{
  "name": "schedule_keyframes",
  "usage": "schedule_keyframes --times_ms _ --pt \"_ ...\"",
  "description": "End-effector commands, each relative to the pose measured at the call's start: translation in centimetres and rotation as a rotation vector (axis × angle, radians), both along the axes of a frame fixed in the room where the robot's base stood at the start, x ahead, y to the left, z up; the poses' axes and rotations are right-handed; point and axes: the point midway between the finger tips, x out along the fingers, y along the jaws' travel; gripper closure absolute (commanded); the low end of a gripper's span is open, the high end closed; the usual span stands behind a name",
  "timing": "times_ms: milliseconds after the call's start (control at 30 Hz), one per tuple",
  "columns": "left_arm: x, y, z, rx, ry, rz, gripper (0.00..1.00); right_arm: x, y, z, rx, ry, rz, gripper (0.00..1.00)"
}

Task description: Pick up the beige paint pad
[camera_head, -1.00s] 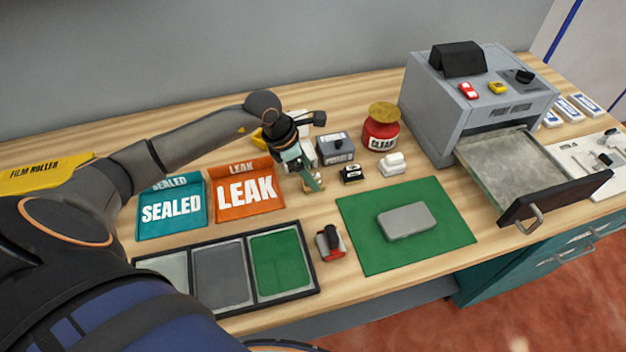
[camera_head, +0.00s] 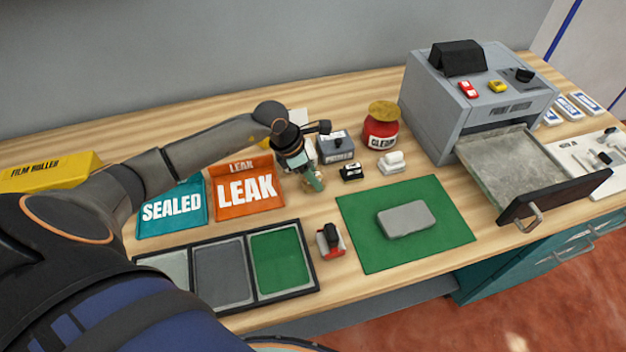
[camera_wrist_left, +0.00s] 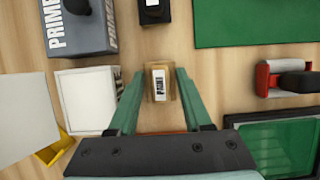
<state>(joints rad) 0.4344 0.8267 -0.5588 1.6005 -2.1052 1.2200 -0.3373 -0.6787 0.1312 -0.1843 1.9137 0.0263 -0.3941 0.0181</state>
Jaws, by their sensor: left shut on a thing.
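The beige paint pad (camera_wrist_left: 160,96) is a small tan block with a white printed label on top. In the left wrist view it lies between the green fingertips of my left gripper (camera_wrist_left: 160,85), which is shut on it. In the head view my left gripper (camera_head: 315,182) points down at the tabletop behind the red-and-black tool, and its fingers largely hide the pad (camera_head: 307,187). Whether the pad touches the table cannot be told. My right gripper is not in view.

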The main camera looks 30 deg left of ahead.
Motion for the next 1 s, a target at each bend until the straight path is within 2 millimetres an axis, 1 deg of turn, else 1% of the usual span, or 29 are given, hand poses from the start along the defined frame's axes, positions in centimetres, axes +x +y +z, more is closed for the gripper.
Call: schedule_keyframes --times_ms 33,200,233,467,567,667,800,867,1000 --pt "0.0 0.0 0.0 0.000 0.000 0.000 0.79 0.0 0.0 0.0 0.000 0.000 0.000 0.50" --pt "0.0 0.0 0.0 0.001 -0.001 0.000 0.98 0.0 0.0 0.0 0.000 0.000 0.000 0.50" --pt "0.0 0.0 0.0 0.000 -0.001 0.000 1.00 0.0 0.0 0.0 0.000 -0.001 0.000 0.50" --pt "0.0 0.0 0.1 0.000 -0.001 0.000 1.00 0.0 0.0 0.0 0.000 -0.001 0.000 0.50" --pt "0.1 0.0 0.4 0.000 -0.003 0.000 1.00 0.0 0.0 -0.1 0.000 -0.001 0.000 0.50" --pt "0.1 0.0 1.2 0.001 -0.003 -0.002 1.00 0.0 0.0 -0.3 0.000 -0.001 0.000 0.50" --pt "0.1 0.1 3.3 0.002 -0.007 -0.002 1.00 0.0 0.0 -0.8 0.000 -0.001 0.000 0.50" --pt "-0.6 -0.3 4.0 0.002 -0.003 -0.004 1.00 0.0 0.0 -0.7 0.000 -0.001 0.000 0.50" --pt "-2.7 -1.4 6.8 0.003 -0.005 -0.006 1.00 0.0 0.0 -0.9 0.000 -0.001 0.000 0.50"
